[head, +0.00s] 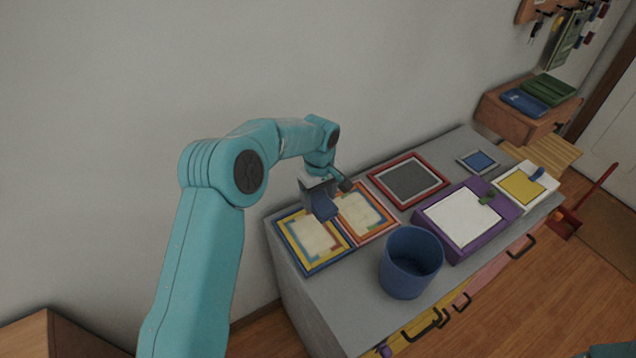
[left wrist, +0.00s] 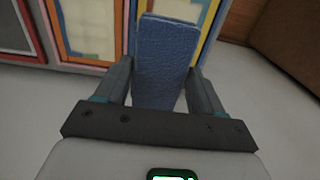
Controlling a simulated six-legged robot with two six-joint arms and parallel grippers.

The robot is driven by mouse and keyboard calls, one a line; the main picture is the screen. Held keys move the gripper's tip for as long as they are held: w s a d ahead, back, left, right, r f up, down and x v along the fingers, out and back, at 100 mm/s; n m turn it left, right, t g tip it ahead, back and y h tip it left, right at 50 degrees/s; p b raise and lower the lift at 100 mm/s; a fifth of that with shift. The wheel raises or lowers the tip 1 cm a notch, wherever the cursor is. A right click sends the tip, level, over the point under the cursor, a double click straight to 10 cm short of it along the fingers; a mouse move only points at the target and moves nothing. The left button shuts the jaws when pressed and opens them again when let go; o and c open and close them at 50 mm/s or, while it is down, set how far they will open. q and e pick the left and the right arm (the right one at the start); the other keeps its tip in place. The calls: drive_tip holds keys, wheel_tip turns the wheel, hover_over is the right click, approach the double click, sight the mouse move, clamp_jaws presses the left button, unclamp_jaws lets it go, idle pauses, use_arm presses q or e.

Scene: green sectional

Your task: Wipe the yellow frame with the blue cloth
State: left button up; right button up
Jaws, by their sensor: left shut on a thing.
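My left gripper (head: 320,192) is shut on the folded blue cloth (head: 324,208), which hangs from its fingers over the near left part of the dresser. In the left wrist view the cloth (left wrist: 165,60) stands between the two fingers of the gripper (left wrist: 165,85). The yellow frame (head: 296,248), with a blue outer edge and a pale picture, lies flat just below and left of the cloth. Part of it also shows behind the cloth in the left wrist view (left wrist: 207,25). I cannot tell whether cloth and frame touch. My right gripper is out of view.
An orange-red frame (head: 385,226) lies right beside the yellow one. A red frame with a grey panel (head: 435,192) lies beyond. A blue cup (head: 402,280) stands near the front edge. A purple box (head: 505,212) lies right of it. A wall runs behind the dresser (head: 330,295).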

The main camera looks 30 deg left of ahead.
use_arm(q)
wheel_tip(320, 180, down, 10)
drive_tip(key=b, duration=0.6)
drive_tip(key=shift+f+b, duration=0.4)
drive_tip(key=shift+f, duration=0.1)
drive_tip(key=shift+f+b, duration=0.6)
